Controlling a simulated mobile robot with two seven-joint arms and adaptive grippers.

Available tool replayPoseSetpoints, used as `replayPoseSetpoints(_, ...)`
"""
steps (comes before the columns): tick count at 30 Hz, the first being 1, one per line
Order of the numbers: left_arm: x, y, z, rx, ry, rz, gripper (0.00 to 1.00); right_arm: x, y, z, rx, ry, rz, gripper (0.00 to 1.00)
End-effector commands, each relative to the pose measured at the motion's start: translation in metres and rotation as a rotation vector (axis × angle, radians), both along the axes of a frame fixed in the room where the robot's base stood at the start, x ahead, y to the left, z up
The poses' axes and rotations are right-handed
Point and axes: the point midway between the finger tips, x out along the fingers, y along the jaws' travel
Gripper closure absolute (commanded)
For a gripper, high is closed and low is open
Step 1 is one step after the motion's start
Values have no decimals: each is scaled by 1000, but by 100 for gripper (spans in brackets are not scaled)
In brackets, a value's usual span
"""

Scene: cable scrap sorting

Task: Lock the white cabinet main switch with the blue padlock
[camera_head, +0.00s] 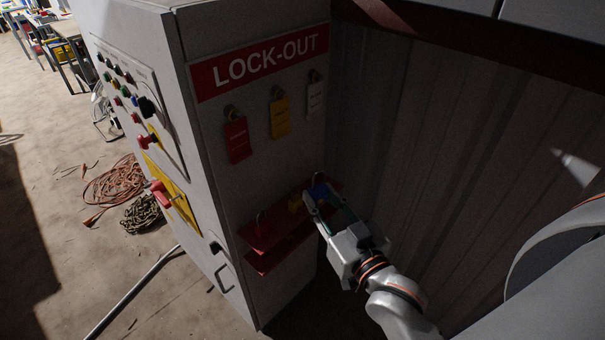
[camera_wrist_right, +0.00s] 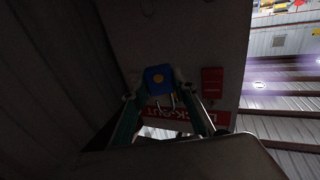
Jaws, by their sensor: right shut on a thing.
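The white cabinet (camera_head: 285,150) stands in the middle of the head view. Its main switch, a red handle (camera_head: 160,190) on a yellow plate (camera_head: 180,205), is on the left-hand face. My right gripper (camera_head: 318,200) is at the right end of the red shelf on the LOCK-OUT face. It is shut on the blue padlock (camera_head: 319,187). In the right wrist view the blue padlock (camera_wrist_right: 158,77) sits between the fingertips, with its metal shackle toward the bottom of the picture. Whether the padlock still touches the shelf cannot be told. My left gripper is not in view.
The red shelf (camera_head: 270,240) also carries a yellow padlock (camera_head: 295,203) and a dark red one. Red, yellow and white tags hang above, below the LOCK-OUT sign (camera_head: 265,62). A corrugated wall (camera_head: 430,130) is close on the right. Cables (camera_head: 113,180) and a chain (camera_head: 145,212) lie on the floor.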

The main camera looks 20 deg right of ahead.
Motion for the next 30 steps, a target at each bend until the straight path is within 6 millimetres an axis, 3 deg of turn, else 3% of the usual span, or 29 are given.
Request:
replayPoseSetpoints(8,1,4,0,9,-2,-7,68,-4,40,28,-8,-5,173,88)
replayPoseSetpoints(21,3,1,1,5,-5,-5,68,-12,125,83,-7,-7,534,88)
replayPoseSetpoints(30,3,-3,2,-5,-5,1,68,-15,157,102,-2,-4,669,88)
